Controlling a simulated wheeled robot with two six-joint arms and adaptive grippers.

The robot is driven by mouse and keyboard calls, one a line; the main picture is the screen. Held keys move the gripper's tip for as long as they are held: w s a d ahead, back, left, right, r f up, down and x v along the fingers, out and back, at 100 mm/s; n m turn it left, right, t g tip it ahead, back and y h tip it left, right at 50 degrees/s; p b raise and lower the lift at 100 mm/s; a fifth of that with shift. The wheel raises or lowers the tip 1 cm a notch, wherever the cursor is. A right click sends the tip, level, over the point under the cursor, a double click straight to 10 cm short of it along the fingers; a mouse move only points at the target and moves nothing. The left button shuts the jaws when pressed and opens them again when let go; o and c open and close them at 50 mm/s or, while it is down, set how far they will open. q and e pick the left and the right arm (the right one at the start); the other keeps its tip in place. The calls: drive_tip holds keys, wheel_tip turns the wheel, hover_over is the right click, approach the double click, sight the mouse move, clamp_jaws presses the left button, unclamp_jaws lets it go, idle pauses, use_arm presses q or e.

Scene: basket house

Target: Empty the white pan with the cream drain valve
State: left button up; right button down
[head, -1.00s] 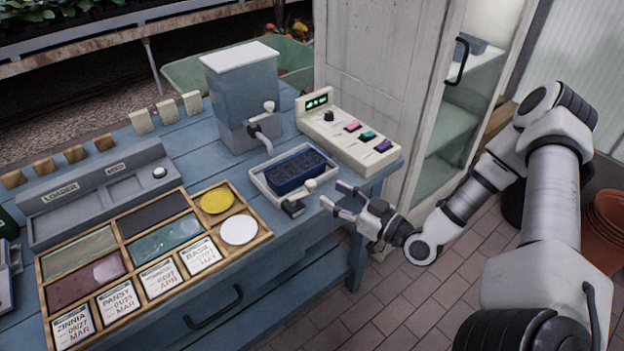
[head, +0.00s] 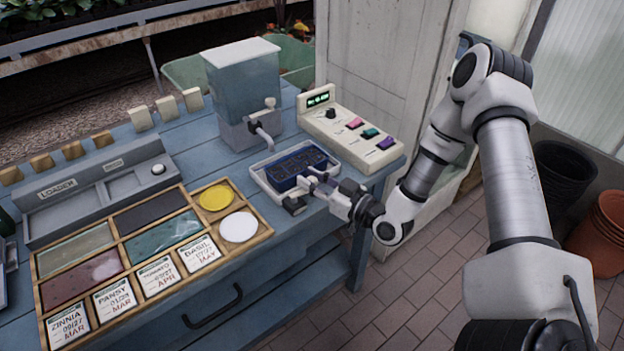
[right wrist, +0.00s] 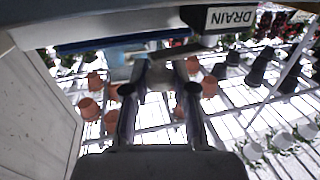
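The white pan (head: 262,186) sits on the front right of the blue bench, with a dark blue celled tray (head: 296,163) in it. The drain valve (head: 294,206) is at its front edge; my gripper largely covers its cream knob in the head view. My right gripper (head: 312,180) is at this valve, its fingers pointing left. In the right wrist view, the right gripper (right wrist: 160,70) has its fingers apart, just below the DRAIN label (right wrist: 232,16). A pale part lies at the fingertips; I cannot tell whether they touch it. My left gripper does not show.
A blue-grey tank (head: 243,88) with a tap stands behind the pan. A cream control box (head: 350,128) with coloured switches is at the right. A wooden sectioned tray (head: 160,262) with seed cards lies at the left. A white cabinet (head: 375,62) stands behind the bench.

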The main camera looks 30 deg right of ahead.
drive_tip(key=shift+w+d+r+n+g+y+p, duration=0.1)
drive_tip(key=shift+w+r+n+g+y+p, duration=0.15)
drive_tip(key=shift+n+y+p, duration=0.45)
drive_tip(key=shift+w+f+n+g+y, duration=0.2)
drive_tip(key=shift+n+g+y, duration=0.25)
drive_tip(key=shift+y, duration=0.45)
drive_tip(key=c, duration=1)
unclamp_jaws()
drive_tip(key=shift+o, duration=0.2)
drive_tip(key=v, duration=0.7)
drive_tip(key=shift+s, duration=0.2)
